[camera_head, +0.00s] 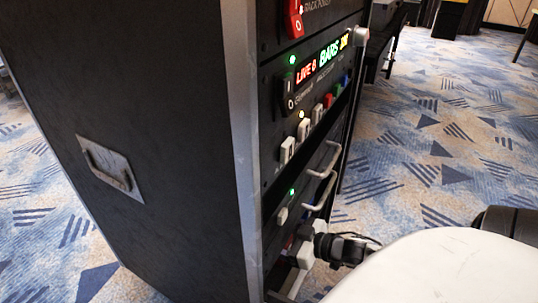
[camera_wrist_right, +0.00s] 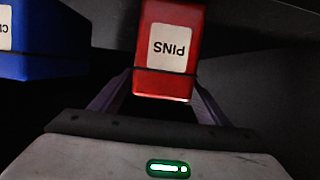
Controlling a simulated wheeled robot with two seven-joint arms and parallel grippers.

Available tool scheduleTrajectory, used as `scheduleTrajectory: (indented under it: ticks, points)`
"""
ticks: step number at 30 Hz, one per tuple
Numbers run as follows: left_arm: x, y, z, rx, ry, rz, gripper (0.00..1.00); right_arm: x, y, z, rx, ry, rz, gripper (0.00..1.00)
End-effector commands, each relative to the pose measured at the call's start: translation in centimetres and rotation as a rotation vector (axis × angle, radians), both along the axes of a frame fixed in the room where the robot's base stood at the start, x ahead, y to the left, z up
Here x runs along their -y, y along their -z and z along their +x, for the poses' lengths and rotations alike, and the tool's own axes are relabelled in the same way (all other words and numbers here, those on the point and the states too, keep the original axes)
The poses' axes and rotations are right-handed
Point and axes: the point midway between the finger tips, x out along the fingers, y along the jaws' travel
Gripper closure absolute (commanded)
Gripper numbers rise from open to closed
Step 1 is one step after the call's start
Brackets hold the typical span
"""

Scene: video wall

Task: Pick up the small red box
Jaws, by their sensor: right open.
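The small red box (camera_wrist_right: 165,80) shows in the right wrist view, with a white label reading PINS upside down. My right gripper (camera_wrist_right: 160,88) is open, with one finger on each side of the box's near end. I cannot tell whether the fingers touch it. In the head view my right arm comes in from the lower right and its wrist (camera_head: 340,249) reaches into the low part of the rack. The fingers are hidden there, and I cannot make out the box. My left gripper is not in view.
A blue box (camera_wrist_right: 42,40) with a white label stands left of the red box in the wrist view. The tall black rack (camera_head: 150,130) has handles (camera_head: 325,170), switches and a lit display (camera_head: 320,60) above my right wrist. Patterned carpet (camera_head: 430,150) is open to the right.

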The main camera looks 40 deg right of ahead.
Motion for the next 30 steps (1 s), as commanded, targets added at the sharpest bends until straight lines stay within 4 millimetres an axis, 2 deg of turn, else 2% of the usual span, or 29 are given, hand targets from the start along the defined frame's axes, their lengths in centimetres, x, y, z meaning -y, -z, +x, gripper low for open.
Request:
scheduleTrajectory:
  ticks: [5,12,15,23,30]
  points:
    - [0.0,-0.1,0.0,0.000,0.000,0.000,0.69,0.0,0.0,0.0,-0.001,0.000,0.000,0.31]
    - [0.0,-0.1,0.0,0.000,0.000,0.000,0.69,0.0,0.0,0.0,-0.001,0.000,0.000,0.72]
    - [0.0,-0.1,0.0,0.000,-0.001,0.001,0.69,0.0,-0.2,0.1,0.003,0.000,0.000,0.86]
    - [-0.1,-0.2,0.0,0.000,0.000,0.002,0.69,0.0,-0.3,0.0,0.003,0.000,0.000,0.86]
    - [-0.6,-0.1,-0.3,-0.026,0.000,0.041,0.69,0.1,-2.2,-0.1,0.001,0.001,-0.001,0.86]
